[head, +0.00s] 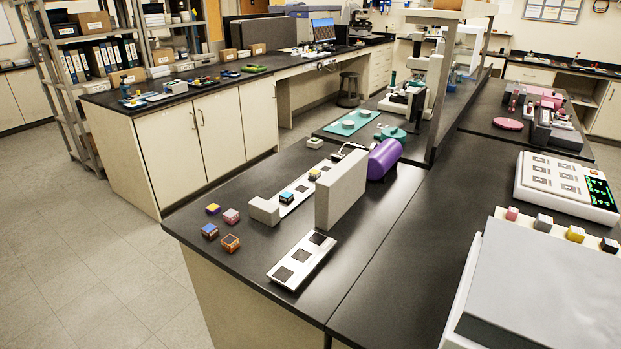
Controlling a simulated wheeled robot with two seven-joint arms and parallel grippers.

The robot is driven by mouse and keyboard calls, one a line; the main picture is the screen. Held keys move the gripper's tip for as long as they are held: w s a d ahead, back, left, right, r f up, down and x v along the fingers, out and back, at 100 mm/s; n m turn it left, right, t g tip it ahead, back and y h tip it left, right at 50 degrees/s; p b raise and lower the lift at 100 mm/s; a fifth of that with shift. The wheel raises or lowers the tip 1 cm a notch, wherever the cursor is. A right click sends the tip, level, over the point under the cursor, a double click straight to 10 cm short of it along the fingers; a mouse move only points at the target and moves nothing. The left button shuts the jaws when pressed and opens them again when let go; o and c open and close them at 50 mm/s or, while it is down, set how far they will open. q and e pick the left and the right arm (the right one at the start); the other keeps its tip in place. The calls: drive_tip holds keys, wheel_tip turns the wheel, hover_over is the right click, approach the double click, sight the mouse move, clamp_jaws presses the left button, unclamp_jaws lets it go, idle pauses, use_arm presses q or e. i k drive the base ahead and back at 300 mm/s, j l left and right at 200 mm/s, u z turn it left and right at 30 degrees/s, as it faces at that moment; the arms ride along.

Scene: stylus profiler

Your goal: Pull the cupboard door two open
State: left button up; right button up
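A row of cream cupboard doors lies under the dark bench at the left: a first door (172,155), a middle door (223,130) and a far door (259,115). All appear shut, flush with the cabinet front. A small dark handle (201,118) shows near the top of the middle door's left edge. I see no label that tells which one is door two. Neither of my grippers is in the head view.
A black island bench (230,205) stands in front, with small cubes, a slotted strip (302,260) and a grey upright block (341,190). A stool (348,90) stands beyond the doors. Grey tiled floor (70,260) is clear at the left.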

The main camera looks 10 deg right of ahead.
sight(217, 115)
drive_tip(key=i+j+u, duration=0.4)
drive_tip(key=j, duration=0.15)
drive_tip(key=i+j+u, duration=0.75)
drive_tip(key=i, duration=0.2)
drive_tip(key=i+z, duration=0.15)
drive_tip(key=i, duration=0.4)
drive_tip(key=i+j+z, duration=0.1)
drive_tip(key=i, duration=0.45)
drive_tip(key=i+j+z, duration=0.15)
drive_tip(key=i, duration=0.35)
drive_tip(key=i+l+z, duration=0.2)
drive_tip(key=i+z, duration=0.6)
drive_tip(key=i, duration=0.15)
drive_tip(key=i+j+z, duration=0.1)
drive_tip(key=i+z, duration=0.3)
drive_tip(key=i+j+z, duration=0.4)
drive_tip(key=i, duration=0.15)
drive_tip(key=i+l+z, duration=0.1)
drive_tip(key=i, duration=0.4)
drive_tip(key=i+l, duration=0.2)
drive_tip(key=i, duration=0.3)
drive_tip(key=i+l+z, duration=0.15)
drive_tip(key=i, duration=0.4)
